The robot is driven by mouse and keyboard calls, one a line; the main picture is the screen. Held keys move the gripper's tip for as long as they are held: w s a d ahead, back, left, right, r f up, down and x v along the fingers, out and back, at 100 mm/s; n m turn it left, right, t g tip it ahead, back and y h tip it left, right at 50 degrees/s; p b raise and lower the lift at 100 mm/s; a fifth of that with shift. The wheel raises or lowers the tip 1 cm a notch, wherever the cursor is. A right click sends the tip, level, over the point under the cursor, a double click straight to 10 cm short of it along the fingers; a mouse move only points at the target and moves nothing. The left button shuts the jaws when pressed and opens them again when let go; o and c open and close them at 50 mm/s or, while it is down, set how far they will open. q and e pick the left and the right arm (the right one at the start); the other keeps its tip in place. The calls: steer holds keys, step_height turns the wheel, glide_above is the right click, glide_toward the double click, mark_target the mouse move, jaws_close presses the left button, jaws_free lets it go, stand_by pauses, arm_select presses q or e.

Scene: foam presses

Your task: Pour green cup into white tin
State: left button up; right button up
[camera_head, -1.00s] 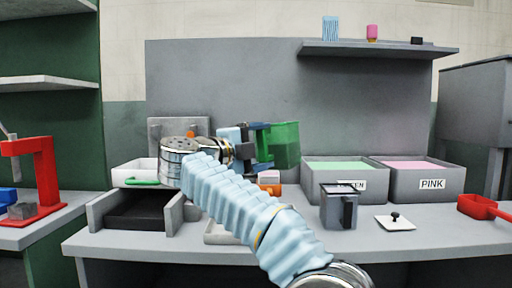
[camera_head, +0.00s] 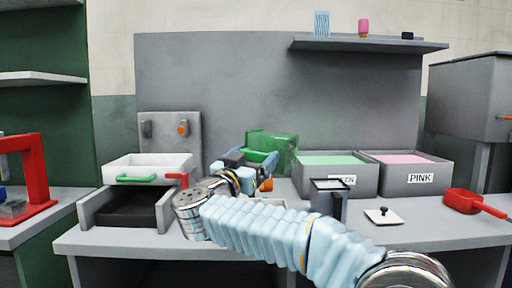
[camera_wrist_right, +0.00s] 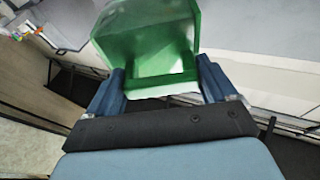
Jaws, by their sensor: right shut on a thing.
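The green cup (camera_head: 284,143) is held up above the back of the table, in front of the grey back panel, and is tilted. My right gripper (camera_head: 262,158) is shut on it; in the right wrist view the cup (camera_wrist_right: 150,45) sits between the two blue fingers (camera_wrist_right: 160,78). I cannot make out any contents in it. A white open box with a green handle, which looks like the white tin (camera_head: 118,169), stands at the left above the dark-bedded grey press. The cup is to the right of it and apart from it. My left gripper is out of view.
Grey bins with green (camera_head: 338,179) and pink (camera_head: 413,180) contents stand at the right. In front are a dark grey pitcher (camera_head: 328,203), a white lid (camera_head: 383,216) and a red scoop (camera_head: 463,203). A panel with knobs (camera_head: 170,128) stands behind the white tin.

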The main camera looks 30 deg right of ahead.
steer(key=shift+w+a+r+n+t+p, duration=0.1)
steer(key=shift+w+n+t+p, duration=0.15)
steer(key=shift+n+t+p, duration=0.45)
steer(key=shift+w+n+y, duration=0.15)
steer(key=shift+n+y, duration=0.25)
steer(key=shift+n, duration=0.6)
steer(key=shift+w+a+r+n+t+y, duration=0.15)
steer(key=shift+w+n+t+y, duration=0.05)
steer(key=shift+n, duration=0.55)
steer(key=shift+w+a+r+n+t+y, duration=0.1)
steer(key=shift+w+a+n+t+y, duration=0.15)
steer(key=shift+n, duration=0.55)
steer(key=shift+w+a+r+n+t+y, duration=0.1)
steer(key=shift+w+r+n+t+y, duration=0.1)
steer(key=shift+n, duration=0.55)
